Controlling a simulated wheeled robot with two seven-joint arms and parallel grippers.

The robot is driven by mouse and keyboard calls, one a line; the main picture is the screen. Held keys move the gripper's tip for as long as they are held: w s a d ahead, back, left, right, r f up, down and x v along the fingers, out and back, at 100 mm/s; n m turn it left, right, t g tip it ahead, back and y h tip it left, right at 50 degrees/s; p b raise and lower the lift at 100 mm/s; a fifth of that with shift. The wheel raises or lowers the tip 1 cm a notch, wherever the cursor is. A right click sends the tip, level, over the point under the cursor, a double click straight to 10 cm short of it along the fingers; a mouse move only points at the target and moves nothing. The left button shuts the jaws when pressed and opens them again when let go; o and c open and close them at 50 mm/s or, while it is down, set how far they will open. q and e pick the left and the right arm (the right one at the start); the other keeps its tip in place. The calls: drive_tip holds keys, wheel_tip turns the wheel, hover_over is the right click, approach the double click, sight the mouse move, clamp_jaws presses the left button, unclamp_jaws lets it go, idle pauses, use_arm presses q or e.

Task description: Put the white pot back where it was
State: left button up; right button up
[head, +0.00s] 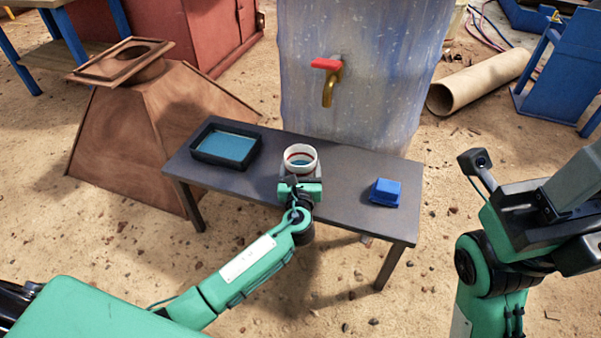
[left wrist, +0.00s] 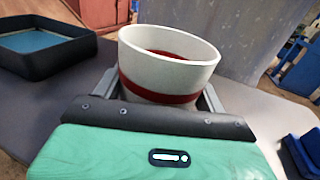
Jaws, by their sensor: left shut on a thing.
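The white pot (head: 300,155) is at the middle of the dark bench, below the tap. It is a round white cup with a dark red band and a red inside, and it also shows in the left wrist view (left wrist: 168,60). My left gripper (head: 300,178) is shut on the pot, one finger on each side of it. The pot looks upright or slightly tilted; its base is hidden behind the gripper, so I cannot tell whether it touches the bench. My right gripper (head: 580,225) is at the right edge, off the bench, with its fingertips mostly out of frame.
The dark bench (head: 345,190) carries a black tray (head: 208,158) with blue inside at the left and a blue block (head: 385,192) at the right. A tank (head: 385,70) with a red-handled tap (head: 329,80) stands behind. Bench space between pot and block is clear.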

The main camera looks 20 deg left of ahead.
use_arm(q)
drive_tip(key=shift+f, duration=0.1)
drive_tip(key=shift+f, duration=0.15)
drive_tip(key=o, duration=1.2)
